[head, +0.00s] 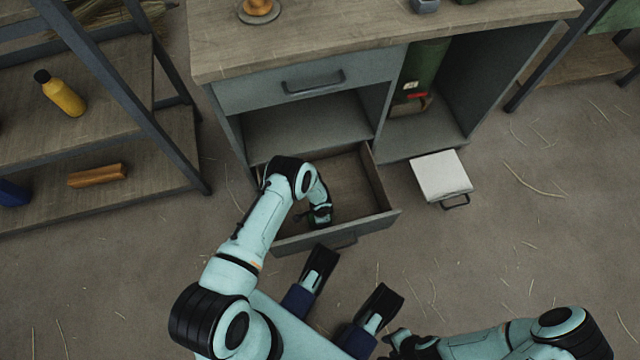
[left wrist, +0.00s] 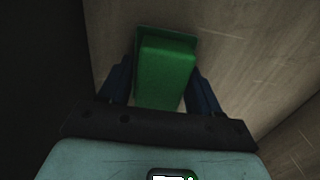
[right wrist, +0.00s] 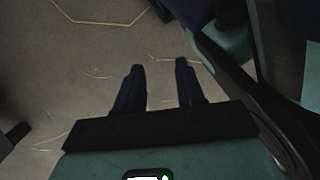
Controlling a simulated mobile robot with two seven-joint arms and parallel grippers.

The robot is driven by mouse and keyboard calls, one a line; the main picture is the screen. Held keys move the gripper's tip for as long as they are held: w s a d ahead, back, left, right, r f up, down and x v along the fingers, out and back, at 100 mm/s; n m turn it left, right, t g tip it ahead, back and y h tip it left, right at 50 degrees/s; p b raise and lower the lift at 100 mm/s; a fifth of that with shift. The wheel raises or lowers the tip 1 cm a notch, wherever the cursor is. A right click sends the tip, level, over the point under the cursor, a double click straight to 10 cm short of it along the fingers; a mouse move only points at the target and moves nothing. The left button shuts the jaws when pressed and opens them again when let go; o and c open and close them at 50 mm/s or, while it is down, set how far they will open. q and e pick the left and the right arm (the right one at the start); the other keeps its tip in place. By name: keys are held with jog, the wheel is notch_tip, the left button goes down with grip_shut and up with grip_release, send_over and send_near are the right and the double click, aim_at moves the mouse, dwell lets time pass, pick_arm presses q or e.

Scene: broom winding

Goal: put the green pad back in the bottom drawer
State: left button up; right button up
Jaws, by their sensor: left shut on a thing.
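The bottom drawer (head: 347,190) of the grey cabinet is pulled out, with its wooden floor showing. My left arm reaches over its front into it, and the left gripper (head: 320,216) is low inside. In the left wrist view the green pad (left wrist: 165,75) sits between the two fingers, which are shut on it, above or on the wooden drawer floor; I cannot tell whether it touches. The pad is hidden in the head view. My right gripper (right wrist: 160,70) is open and empty above bare floor, well to the right of the drawer.
A top drawer (head: 310,78) is shut under the wooden worktop (head: 340,30). A white-topped box (head: 440,175) with a handle stands on the floor right of the open drawer. A green cylinder (head: 425,70) is in the right compartment. A shelf (head: 120,75) stands at left.

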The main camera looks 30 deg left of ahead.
pick_arm(q)
jog(key=o, duration=0.9)
jog(key=shift+s+d+f, duration=0.35)
jog(key=shift+f, duration=0.15)
jog(key=shift+o, duration=0.2)
jog(key=shift+w+r, duration=0.1)
jog(key=shift+r, duration=0.15)
notch_tip(320, 180, up, 13)
jog(key=p, duration=0.4)
pick_arm(e)
jog(key=w+a+r+t, duration=0.1)
jog(key=w+r+t, duration=0.2)
jog(key=w+r, duration=0.2)
jog(key=w, duration=0.3)
jog(key=shift+w+r+n, duration=0.25)
jog(key=shift+w+n, duration=0.05)
jog(key=shift+w, duration=0.1)
pick_arm(q)
jog(key=shift+a+f, duration=0.1)
jog(key=shift+f, duration=0.05)
